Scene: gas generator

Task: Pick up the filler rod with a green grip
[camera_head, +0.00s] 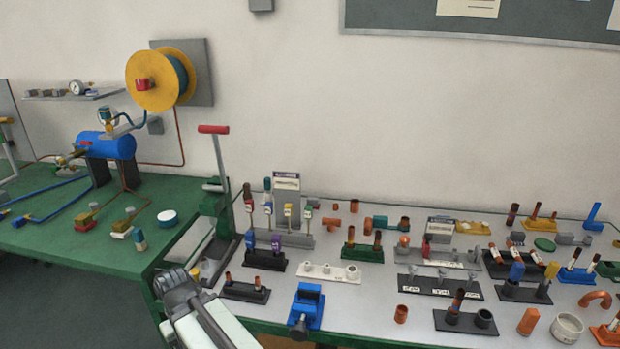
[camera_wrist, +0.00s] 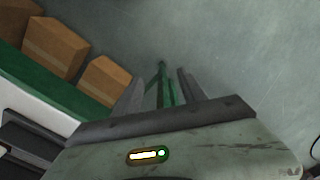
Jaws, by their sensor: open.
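In the head view, a grey stand (camera_head: 281,240) on the grey bench holds several upright thin pieces with coloured tags. The rightmost tagged piece is green (camera_head: 308,212) and may be the green-gripped filler rod; it is too small to be sure. My gripper (camera_head: 176,282) is at the lower left, in front of the benches' meeting corner and well apart from that stand. In the wrist view, my gripper (camera_wrist: 161,92) is open, its two grey fingers pointing over the floor. A green bar shows between the fingers, apparently beyond them. No rod is seen in the gripper.
A blue vise (camera_head: 307,307) sits near the front edge. Cardboard boxes (camera_wrist: 54,47) lie left in the wrist view.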

